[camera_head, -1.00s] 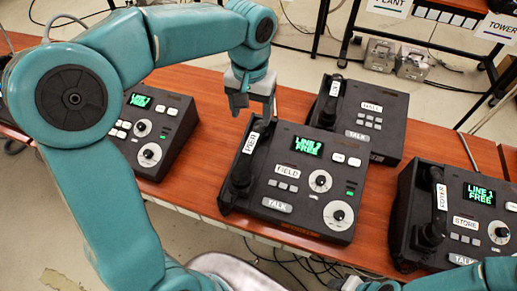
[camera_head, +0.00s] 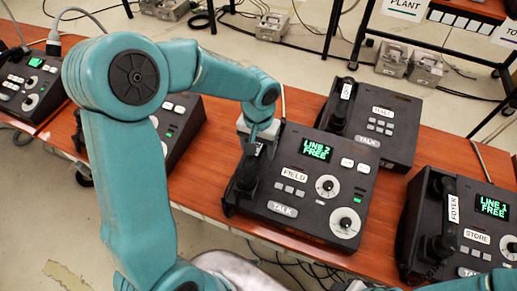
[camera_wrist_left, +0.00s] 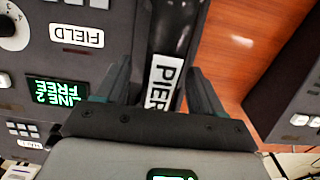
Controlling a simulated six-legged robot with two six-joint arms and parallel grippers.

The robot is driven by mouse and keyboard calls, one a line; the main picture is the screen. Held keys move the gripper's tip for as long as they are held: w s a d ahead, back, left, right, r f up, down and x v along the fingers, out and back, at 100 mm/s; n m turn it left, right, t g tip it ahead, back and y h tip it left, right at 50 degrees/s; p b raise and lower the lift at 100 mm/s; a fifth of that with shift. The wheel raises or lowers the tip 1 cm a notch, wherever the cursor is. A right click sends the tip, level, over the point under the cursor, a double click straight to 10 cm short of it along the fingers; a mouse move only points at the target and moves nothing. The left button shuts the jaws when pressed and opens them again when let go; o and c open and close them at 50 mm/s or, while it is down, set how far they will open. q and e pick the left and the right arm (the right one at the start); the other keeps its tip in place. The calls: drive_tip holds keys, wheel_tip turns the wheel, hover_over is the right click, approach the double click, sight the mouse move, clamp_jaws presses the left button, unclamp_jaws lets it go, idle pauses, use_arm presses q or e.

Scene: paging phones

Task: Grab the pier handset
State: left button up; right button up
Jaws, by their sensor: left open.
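The pier handset (camera_head: 242,183) is black and lies in the cradle on the left side of the phone marked FIELD (camera_head: 318,190). Its white PIER label (camera_wrist_left: 163,82) shows in the left wrist view, and the upper part is hidden by my gripper in the head view. My left gripper (camera_head: 256,140) is over the handset's upper part. In the left wrist view my left gripper (camera_wrist_left: 158,75) is open, with one finger on each side of the handset at the label. I cannot tell whether the fingers touch it. My right gripper is not in view.
The wooden table (camera_head: 215,175) carries other phones: one with a FOYER handset (camera_head: 447,215) at right, one behind (camera_head: 372,125), and two at left, partly hidden by my arm. Bare wood lies left of the FIELD phone.

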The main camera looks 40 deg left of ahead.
sight(258, 144)
use_arm(q)
drive_tip(key=shift+s+f, duration=0.1)
drive_tip(key=shift+f, duration=1.15)
drive_tip(key=c, duration=1.2)
wheel_tip(258, 144, up, 20)
drive_tip(key=shift+r+p, duration=0.1)
drive_tip(key=shift+p, duration=0.3)
